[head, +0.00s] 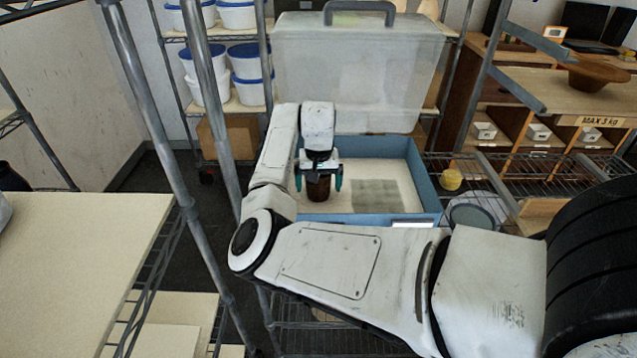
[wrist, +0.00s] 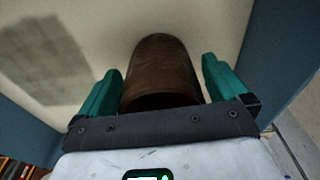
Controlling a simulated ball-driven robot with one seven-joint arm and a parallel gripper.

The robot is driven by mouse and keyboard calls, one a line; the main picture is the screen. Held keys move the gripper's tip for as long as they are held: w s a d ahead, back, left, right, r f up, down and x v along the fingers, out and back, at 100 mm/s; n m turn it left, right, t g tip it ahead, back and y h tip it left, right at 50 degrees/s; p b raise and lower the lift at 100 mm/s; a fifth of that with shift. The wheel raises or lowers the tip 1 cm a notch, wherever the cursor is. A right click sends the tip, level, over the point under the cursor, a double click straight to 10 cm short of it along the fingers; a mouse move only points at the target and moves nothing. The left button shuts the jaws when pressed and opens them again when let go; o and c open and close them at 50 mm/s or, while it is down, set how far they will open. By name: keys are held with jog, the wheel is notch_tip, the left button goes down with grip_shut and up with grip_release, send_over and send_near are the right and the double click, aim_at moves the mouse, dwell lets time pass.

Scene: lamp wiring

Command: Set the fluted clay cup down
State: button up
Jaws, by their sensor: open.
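The fluted clay cup (head: 318,190) is dark brown and appears to stand on the pale floor of a blue-walled box (head: 428,180). My gripper (head: 318,181) is above it with the teal fingers open, one on each side. In the wrist view the cup (wrist: 160,75) is between the fingers of my gripper (wrist: 161,66), with a gap showing at each side. The cup's near end is partly hidden behind the gripper's dark bar, and its flutes are hard to make out.
A grey patch (head: 377,193) lies on the box floor right of the cup. A large translucent case (head: 358,75) stands behind the box. A yellow object (head: 450,180) and a round grey item (head: 473,213) are on the wire shelf at right. Metal posts (head: 172,140) rise at left.

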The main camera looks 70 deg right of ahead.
notch_tip(320, 180, up, 12)
jog(key=a, duration=0.1)
jog(key=shift+s+a+b, duration=0.15)
jog(key=shift+s+b, duration=0.2)
jog(key=shift+b, duration=0.1)
jog(key=shift+c, duration=0.5)
dwell(0.8)
